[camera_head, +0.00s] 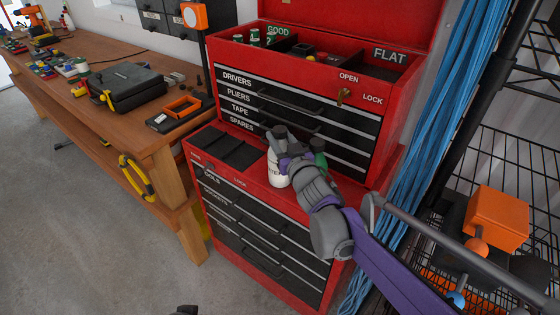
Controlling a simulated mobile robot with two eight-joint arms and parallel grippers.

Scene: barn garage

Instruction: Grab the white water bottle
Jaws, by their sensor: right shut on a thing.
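The white water bottle (277,174) stands on the ledge of the red tool chest's lower cabinet, in front of the upper drawers. It has a dark cap and dark lettering, partly hidden by my gripper. My right gripper (286,155) reaches in from the right and is shut on the bottle's upper part. The bottle looks upright; I cannot tell whether its base touches the ledge. A green item (319,158) shows just behind my gripper, mostly hidden. My left gripper cannot be made out; only a small dark piece shows at the bottom edge.
The red upper chest (228,53) stands close behind the bottle with its lid open. A wooden workbench (128,130) with tools is at left. Blue cables (440,120) and a wire rack (530,150) with an orange box (497,218) are at right. The floor at left front is clear.

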